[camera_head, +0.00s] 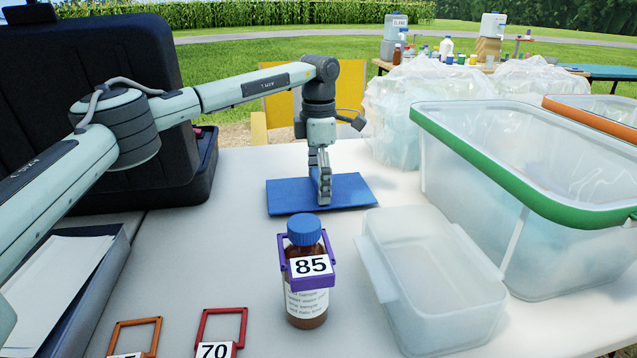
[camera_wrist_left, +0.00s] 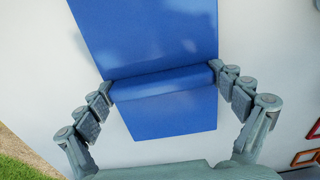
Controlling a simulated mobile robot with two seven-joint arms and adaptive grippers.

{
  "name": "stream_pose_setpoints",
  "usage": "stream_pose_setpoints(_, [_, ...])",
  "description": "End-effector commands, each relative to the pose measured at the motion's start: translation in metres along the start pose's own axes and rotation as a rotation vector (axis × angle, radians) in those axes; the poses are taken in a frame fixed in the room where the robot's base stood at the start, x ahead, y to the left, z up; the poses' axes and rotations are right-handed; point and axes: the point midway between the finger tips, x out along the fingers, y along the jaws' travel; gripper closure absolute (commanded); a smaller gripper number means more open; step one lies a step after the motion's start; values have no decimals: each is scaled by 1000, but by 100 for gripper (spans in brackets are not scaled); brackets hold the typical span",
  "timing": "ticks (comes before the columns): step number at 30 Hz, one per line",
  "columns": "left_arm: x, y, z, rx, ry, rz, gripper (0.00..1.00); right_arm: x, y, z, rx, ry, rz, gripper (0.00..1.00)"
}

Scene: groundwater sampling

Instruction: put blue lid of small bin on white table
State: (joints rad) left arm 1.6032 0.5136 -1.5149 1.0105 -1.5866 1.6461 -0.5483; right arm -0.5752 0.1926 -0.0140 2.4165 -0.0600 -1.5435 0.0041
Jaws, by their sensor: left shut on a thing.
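The blue lid (camera_head: 350,187) lies flat, or very nearly so, on the white table (camera_head: 200,240), behind the brown bottle. My left gripper (camera_head: 323,195) points down over the lid and is shut on its raised middle ridge. In the left wrist view the lid (camera_wrist_left: 150,40) fills the middle, with the fingers (camera_wrist_left: 163,85) at both ends of the ridge. The small clear bin (camera_head: 430,280) stands uncovered at the front right of the lid. Whether the lid touches the table all round is hard to tell. My right gripper is not in view.
A brown bottle (camera_head: 306,270) with a blue cap and tag 85 stands in front of the lid. A large green-rimmed bin (camera_head: 530,170) is at the right, plastic bags (camera_head: 420,110) behind. A black case (camera_head: 100,90) stands left. Coloured tag frames (camera_head: 220,325) lie at the front.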

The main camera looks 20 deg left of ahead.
Motion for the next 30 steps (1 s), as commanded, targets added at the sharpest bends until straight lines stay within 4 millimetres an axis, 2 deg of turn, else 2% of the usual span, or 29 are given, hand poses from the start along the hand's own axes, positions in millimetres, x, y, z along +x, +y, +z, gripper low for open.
stream_pose_setpoints(2, [3,0,0,0,0,-1,36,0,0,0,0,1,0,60])
stream_pose_setpoints(3, [3,0,0,0,0,0,1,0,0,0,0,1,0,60])
stream_pose_setpoints(13, [2,0,0,0,0,0,0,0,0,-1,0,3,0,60])
stream_pose_setpoints(17, [-7,0,0,0,-1,1,0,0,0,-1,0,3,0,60])
stream_pose_setpoints(20, [-22,0,1,0,-2,2,0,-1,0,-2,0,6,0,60])
stream_pose_setpoints(30, [-94,0,1,0,-1,1,0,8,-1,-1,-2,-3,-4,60])
